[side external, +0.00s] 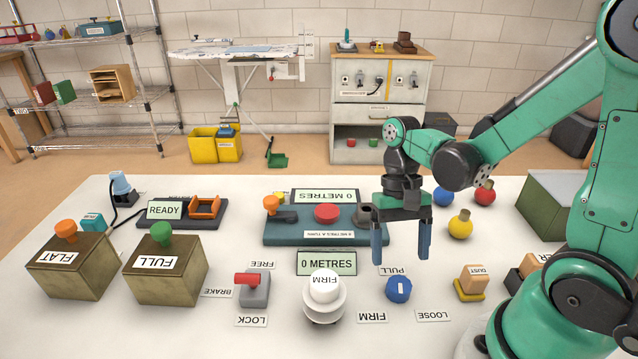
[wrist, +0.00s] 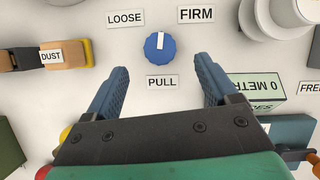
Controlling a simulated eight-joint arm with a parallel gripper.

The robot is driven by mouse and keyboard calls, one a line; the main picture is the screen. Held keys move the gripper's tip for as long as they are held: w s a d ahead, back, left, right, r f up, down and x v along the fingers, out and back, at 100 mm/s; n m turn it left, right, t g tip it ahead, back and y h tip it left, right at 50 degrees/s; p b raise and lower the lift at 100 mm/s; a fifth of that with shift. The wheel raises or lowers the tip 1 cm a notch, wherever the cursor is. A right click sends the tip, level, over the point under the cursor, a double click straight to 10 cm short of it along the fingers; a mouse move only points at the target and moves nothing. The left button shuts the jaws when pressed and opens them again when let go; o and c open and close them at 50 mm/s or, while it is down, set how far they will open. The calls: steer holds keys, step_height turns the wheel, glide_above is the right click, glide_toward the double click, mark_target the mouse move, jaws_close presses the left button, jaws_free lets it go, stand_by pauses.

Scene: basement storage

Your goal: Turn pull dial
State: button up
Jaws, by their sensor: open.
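The pull dial is a blue knob with a white pointer mark (side external: 398,290) on the white table. It also shows in the wrist view (wrist: 160,47), its mark upright in the picture, towards the gap between the LOOSE label (wrist: 125,19) and the FIRM label (wrist: 197,14). The PULL label (wrist: 162,82) lies on the gripper side of the dial. My gripper (side external: 400,250) is open and empty, pointing down above the table behind the dial. In the wrist view its two blue fingers (wrist: 160,75) stand wide apart, short of the dial and not touching it.
A white stacked knob marked FIRM (side external: 323,295) stands left of the dial. A red-handled brake switch (side external: 254,287) is further left. A DUST block (side external: 472,282) is to the right. A teal panel with a red button (side external: 327,213) lies behind. Table around the dial is clear.

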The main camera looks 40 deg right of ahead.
mark_target(400, 283)
steer(key=shift+d+r, duration=0.1)
steer(key=shift+r, duration=0.15)
steer(key=shift+x, duration=2.75)
